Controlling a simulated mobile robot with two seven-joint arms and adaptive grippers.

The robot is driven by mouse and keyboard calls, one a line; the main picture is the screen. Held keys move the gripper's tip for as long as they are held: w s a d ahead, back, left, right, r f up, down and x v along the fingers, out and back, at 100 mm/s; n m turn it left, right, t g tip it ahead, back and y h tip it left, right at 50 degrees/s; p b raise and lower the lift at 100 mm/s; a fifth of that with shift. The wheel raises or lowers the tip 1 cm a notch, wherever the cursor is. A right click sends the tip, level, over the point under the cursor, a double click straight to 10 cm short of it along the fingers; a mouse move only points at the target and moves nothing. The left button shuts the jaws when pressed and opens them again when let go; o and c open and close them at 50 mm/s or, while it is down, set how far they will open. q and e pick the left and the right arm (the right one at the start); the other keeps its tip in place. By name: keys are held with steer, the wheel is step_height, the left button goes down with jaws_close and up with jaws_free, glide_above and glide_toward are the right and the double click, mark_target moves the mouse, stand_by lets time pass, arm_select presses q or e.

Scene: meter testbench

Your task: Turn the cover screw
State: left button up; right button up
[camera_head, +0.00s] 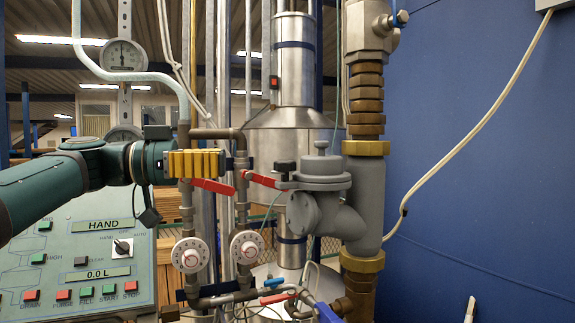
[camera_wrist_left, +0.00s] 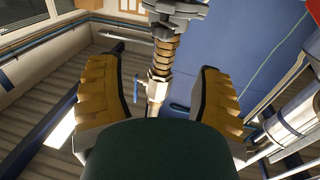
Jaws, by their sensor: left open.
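The grey meter body (camera_head: 345,205) stands on the vertical pipe in the middle of the head view. Its round cover (camera_head: 320,168) carries a small grey knob (camera_head: 321,147) on top, and a black knob (camera_head: 284,166) sits at its left edge. I cannot tell for sure which is the cover screw. My left gripper (camera_head: 222,163), with yellow finger pads, is left of the cover, apart from it, at about its height in the picture. In the left wrist view its two fingers (camera_wrist_left: 163,95) are spread, with nothing held between them. My right gripper is not in view.
Two thin pipes with red lever handles (camera_head: 213,186) (camera_head: 258,179) and white dials (camera_head: 190,255) (camera_head: 246,247) stand near my left gripper. A control panel (camera_head: 70,262) is at lower left. A blue wall (camera_head: 480,180) closes the right side. Brass fittings (camera_head: 366,100) rise above the meter.

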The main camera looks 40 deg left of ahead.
mark_target(285, 161)
arm_select(q)
steer(key=x, duration=1.1)
steer(key=shift+a, duration=0.1)
steer(key=shift+f, duration=0.1)
jaws_close()
